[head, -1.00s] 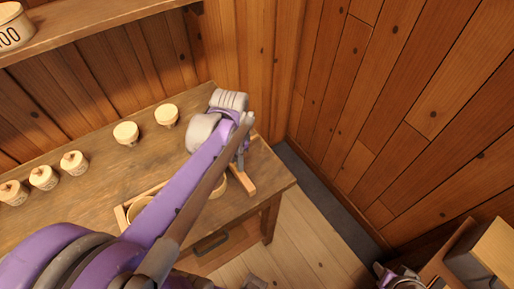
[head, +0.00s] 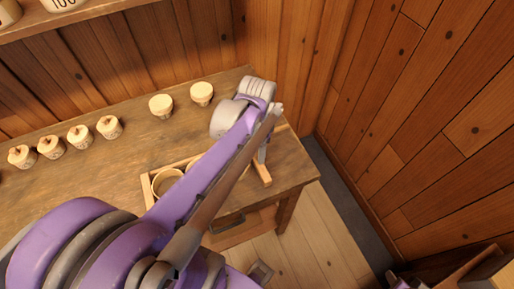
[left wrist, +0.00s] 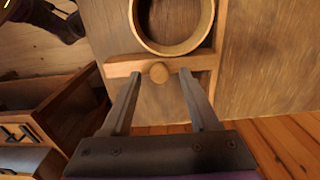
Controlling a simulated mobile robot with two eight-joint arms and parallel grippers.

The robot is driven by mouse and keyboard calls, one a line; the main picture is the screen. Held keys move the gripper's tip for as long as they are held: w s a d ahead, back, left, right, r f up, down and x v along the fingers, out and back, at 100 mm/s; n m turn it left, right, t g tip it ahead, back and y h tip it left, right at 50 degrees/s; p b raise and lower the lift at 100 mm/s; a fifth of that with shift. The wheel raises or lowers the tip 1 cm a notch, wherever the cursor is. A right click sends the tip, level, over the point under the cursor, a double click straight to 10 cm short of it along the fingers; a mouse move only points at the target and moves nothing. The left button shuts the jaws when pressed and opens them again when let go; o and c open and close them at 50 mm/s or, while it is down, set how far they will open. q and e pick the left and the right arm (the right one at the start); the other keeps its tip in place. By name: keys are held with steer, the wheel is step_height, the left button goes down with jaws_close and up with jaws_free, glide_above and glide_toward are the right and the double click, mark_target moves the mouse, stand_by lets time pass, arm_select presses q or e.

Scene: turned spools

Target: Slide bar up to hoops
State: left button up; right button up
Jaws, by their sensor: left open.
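A light wooden bar (left wrist: 120,68) with a round knob (left wrist: 158,72) shows in the left wrist view. A round pale hoop (left wrist: 137,28) lies just beyond it, close to the bar. My left gripper (left wrist: 160,75) is open, with one finger on each side of the knob and the tips near the bar; I cannot tell whether they touch. In the head view, the bar's end (head: 262,174) sticks out past my left arm, and a hoop (head: 167,181) shows left of the arm. My arm hides most of the bar, the other hoops and the fingers.
The hoop sits in a low wooden frame (head: 147,192) on the worktable (head: 110,185). Several small capped pots (head: 80,136) stand along the table's back. A shelf (head: 95,18) runs above. Plank walls close off the back and right. A drawer handle (head: 227,223) is at the front.

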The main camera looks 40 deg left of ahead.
arm_select(q)
step_height(320, 180, up, 11)
steer(key=shift+f+p, duration=0.15)
steer(key=shift+p, duration=0.3)
stand_by(0.3)
